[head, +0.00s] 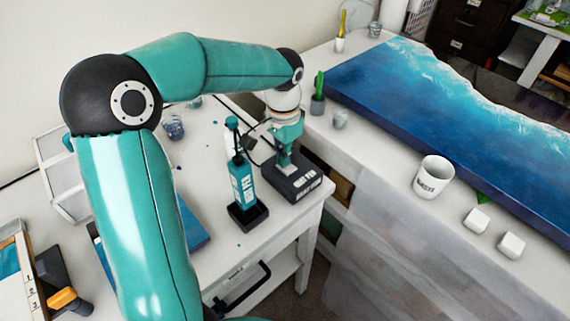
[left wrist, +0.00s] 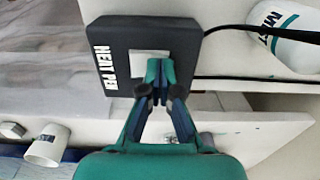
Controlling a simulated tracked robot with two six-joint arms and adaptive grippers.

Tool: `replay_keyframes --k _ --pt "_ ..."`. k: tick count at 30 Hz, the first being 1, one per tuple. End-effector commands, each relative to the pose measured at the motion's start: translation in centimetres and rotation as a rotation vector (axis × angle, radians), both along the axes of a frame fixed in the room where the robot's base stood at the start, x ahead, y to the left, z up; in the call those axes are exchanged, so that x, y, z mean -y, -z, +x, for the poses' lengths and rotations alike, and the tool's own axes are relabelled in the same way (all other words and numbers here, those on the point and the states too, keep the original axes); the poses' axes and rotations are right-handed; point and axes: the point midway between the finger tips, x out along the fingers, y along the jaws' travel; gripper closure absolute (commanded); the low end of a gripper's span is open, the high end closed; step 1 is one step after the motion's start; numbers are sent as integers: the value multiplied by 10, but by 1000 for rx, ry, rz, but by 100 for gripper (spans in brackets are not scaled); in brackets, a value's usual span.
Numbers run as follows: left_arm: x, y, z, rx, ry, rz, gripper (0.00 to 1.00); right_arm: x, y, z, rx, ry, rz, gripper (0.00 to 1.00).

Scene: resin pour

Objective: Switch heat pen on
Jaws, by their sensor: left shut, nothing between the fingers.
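The heat pen's dark box (head: 297,189) stands near the right edge of the white side table. In the left wrist view the box (left wrist: 116,66) shows white "HEAT PEN" lettering and a pale square (left wrist: 140,57) on its top. My left gripper (head: 285,162) points down at the top of this box. In the left wrist view the shut, empty fingertips (left wrist: 157,66) overlap the edge of the pale square; whether they touch it I cannot tell. The fingers partly hide the square, and no lit indicator is visible. My right gripper is out of view.
A teal tool with white lettering (head: 242,184) stands upright in a black holder left of the box. A black cable (left wrist: 245,78) runs from the box.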

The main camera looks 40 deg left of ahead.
Motion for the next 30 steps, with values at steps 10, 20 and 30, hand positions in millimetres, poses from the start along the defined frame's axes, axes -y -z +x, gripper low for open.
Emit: replay_keyframes --k 10,20,30 --pt "0 -12 0 0 0 0 100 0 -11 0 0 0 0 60" --pt "0 -39 0 0 0 0 100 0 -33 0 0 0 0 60" --pt "0 -66 0 0 0 0 100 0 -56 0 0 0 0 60"
